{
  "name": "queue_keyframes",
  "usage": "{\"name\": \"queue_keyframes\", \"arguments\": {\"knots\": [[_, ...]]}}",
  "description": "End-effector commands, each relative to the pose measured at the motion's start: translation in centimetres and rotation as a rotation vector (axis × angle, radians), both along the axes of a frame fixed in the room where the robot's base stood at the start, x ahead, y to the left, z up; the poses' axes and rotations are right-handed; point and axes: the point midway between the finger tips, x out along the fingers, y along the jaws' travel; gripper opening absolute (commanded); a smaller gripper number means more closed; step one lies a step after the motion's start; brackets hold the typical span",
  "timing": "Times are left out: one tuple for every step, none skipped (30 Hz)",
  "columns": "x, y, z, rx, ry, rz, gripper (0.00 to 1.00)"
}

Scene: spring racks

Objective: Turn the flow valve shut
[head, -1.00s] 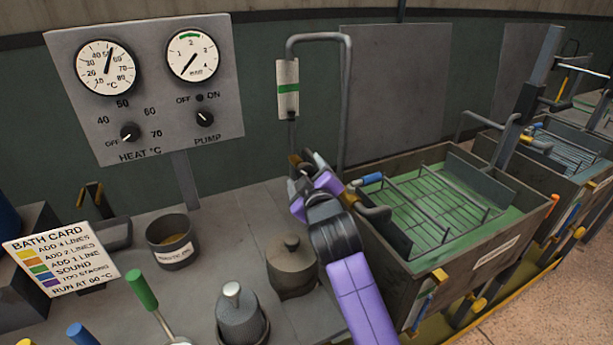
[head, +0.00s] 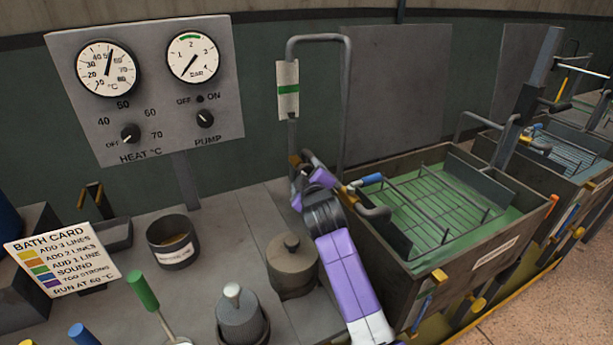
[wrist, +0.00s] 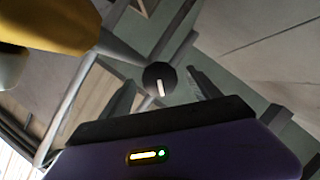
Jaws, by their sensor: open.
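A round black knob (wrist: 153,74) with a white pointer mark shows in the wrist view among grey pipes. My gripper (wrist: 163,88) is open, with one dark finger on each side of the knob. I cannot tell whether the fingers touch it. In the head view my gripper (head: 302,170) is at the lower part of the upright pipe, left of the green bath. My own gripper and arm hide the knob there.
A clear flow tube with a green band (head: 288,90) hangs above my gripper. The green bath (head: 500,262) stands right of my arm, with a blue-handled tap (head: 371,179). A lidded pot (head: 292,268) stands close on the left. The gauge panel (head: 75,95) is at back left.

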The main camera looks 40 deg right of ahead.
Motion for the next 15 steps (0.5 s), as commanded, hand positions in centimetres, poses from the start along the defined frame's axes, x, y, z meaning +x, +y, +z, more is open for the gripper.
{"name": "queue_keyframes", "arguments": {"knots": [[0.01, -0.02, 0.01, 0.0, 0.0, 0.0, 0.72], [0.01, -0.02, 0.01, 0.0, 0.0, 0.0, 0.72], [0.0, -0.02, 0.01, 0.0, 0.0, 0.0, 0.72], [0.0, -0.01, 0.01, 0.0, 0.0, 0.0, 0.72], [-0.01, -0.02, 0.02, 0.001, -0.001, 0.0, 0.72], [-0.01, -0.01, 0.02, 0.001, -0.001, 0.0, 0.66], [-0.01, -0.01, 0.02, 0.001, -0.001, 0.0, 0.6], [-0.01, -0.01, 0.02, 0.001, -0.001, 0.0, 0.54], [-0.01, -0.01, 0.02, 0.001, -0.001, 0.0, 0.46], [-0.02, 0.0, 0.02, 0.001, -0.001, 0.0, 0.4], [-0.02, 0.0, 0.02, 0.001, -0.001, 0.0, 0.34], [-0.01, 0.01, 0.02, 0.001, -0.001, 0.0, 0.26], [-0.01, 0.01, 0.02, 0.001, -0.001, 0.0, 0.21], [-0.01, 0.01, 0.02, 0.001, -0.001, 0.0, 0.15], [-0.02, 0.01, 0.02, 0.001, -0.001, 0.0, 0.1]]}}
